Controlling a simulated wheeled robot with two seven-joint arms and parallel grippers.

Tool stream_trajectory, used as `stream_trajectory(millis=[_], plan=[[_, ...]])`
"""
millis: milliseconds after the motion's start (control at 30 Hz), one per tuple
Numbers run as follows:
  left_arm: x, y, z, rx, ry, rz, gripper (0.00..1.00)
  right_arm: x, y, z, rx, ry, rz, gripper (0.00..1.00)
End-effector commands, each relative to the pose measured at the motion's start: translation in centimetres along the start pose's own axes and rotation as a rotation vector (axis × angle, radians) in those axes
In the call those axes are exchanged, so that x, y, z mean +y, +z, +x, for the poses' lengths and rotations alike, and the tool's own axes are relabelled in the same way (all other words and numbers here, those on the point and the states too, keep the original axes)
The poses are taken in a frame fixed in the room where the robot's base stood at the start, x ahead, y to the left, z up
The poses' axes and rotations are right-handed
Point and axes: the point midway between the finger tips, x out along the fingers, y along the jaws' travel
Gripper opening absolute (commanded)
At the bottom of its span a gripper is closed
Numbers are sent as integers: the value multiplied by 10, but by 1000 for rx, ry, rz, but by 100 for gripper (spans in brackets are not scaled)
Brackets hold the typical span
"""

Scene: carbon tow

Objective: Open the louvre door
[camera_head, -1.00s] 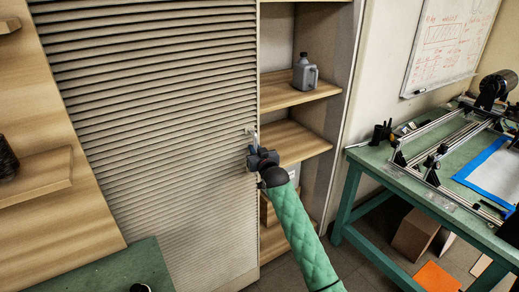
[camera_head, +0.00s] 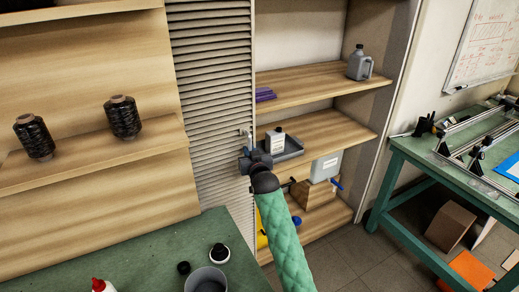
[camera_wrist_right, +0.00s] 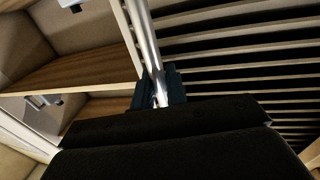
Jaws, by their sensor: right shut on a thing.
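The louvre door (camera_head: 212,110) is a beige slatted panel, now a narrow strip left of the open shelves in the head view. Its slats also show on the right of the right wrist view (camera_wrist_right: 240,60). My right gripper (camera_head: 248,152), on a green quilted arm, is at the door's right edge. It is shut on the metal door handle (camera_wrist_right: 158,90), a bar that runs between its fingers in the wrist view. In the head view the gripper mostly hides the handle. My left gripper is not in view.
The opened cabinet has wooden shelves (camera_head: 320,80) with a grey jug (camera_head: 360,64), a white bottle (camera_head: 275,140) and a box (camera_head: 326,165). Black spools (camera_head: 123,118) stand on the left shelf. Green tables stand at front left (camera_head: 130,262) and right (camera_head: 420,150).

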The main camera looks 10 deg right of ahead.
Motion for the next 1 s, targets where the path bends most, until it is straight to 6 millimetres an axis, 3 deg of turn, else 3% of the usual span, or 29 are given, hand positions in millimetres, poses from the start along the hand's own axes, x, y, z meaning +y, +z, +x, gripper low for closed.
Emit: stream_trajectory(millis=[200,667,700,767,1000], plan=[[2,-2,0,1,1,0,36,-21,0,-4,0,-1,2,0],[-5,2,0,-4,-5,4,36,-27,1,-5,-1,-3,2,0],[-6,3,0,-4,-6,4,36,-27,1,-5,-1,-4,2,20],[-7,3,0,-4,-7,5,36,-27,1,-5,-1,-4,2,32],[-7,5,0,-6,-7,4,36,-25,0,-5,0,-1,1,32]])
